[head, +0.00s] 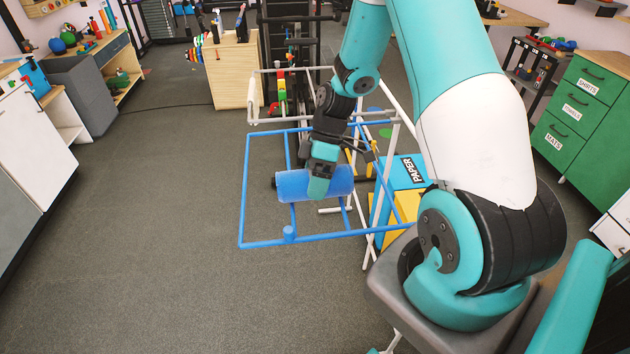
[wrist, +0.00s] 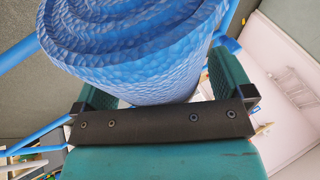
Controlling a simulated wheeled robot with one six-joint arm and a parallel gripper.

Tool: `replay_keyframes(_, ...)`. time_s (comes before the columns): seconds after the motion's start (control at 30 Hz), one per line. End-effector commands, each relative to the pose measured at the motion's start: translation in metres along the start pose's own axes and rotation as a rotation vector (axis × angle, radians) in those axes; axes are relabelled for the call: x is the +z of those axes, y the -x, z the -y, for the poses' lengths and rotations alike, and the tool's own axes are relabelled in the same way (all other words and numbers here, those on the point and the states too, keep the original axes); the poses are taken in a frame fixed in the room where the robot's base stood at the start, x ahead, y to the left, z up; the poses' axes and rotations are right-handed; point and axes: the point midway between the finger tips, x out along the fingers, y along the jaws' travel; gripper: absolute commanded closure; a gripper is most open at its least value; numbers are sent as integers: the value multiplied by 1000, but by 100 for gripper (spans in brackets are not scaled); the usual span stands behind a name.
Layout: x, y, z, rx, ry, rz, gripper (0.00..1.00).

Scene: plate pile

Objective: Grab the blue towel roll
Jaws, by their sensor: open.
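The blue towel roll (head: 290,185) lies on its side at the blue frame (head: 242,200) in the head view. Its textured surface fills the upper middle of the wrist view (wrist: 150,60), with the spiral end showing. My gripper (head: 321,180) is at the right part of the roll, partly covering it. In the wrist view my gripper (wrist: 155,92) is open, with one finger on each side of the roll. The roll sits between the fingers, close to the dark palm bar. I cannot tell whether the fingers touch it.
White rack bars (head: 395,150) stand close behind and right of the roll. A blue and yellow box marked PAPER (head: 405,175) is just right of it. Green drawers (head: 590,115) stand at right and white cabinets (head: 35,145) at left. The floor at front left (head: 150,260) is clear.

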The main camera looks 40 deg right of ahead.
Motion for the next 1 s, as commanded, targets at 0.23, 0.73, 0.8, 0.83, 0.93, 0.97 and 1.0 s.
replay_keyframes(0.23,0,0,0,0,0,0,38)
replay_keyframes(0.73,-2,7,2,3,1,-2,60)
replay_keyframes(0.8,-4,13,5,3,2,-2,60)
replay_keyframes(0.83,-5,16,6,4,2,-2,60)
replay_keyframes(0.93,-10,32,13,7,2,-2,60)
replay_keyframes(0.97,-12,38,16,6,3,-2,60)
replay_keyframes(1.0,-14,46,20,7,3,-3,60)
